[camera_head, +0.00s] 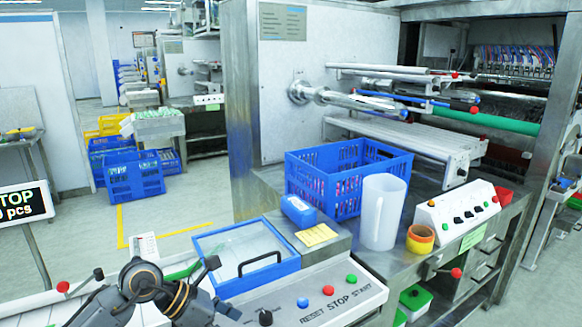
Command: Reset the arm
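A dark jointed arm with brass-coloured rings, which I take to be my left arm, shows at the lower left. The end of my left gripper (207,268) appears as a dark piece beside the left edge of a blue-framed clear lid (245,257). Its fingers are not clear enough to tell open from shut, and I see nothing held. My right arm and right gripper are not in view. A grey control panel (335,312) marked RESET, STOP and START, with blue, red and green buttons, lies to the right of the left gripper.
A blue crate (345,203), a white jug (382,212), a yellow-orange tape roll (420,239) and a blue container (298,211) stand on the metal bench. A white control box (458,210) is at right. Open floor (190,207) lies behind the lid, left of the machine.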

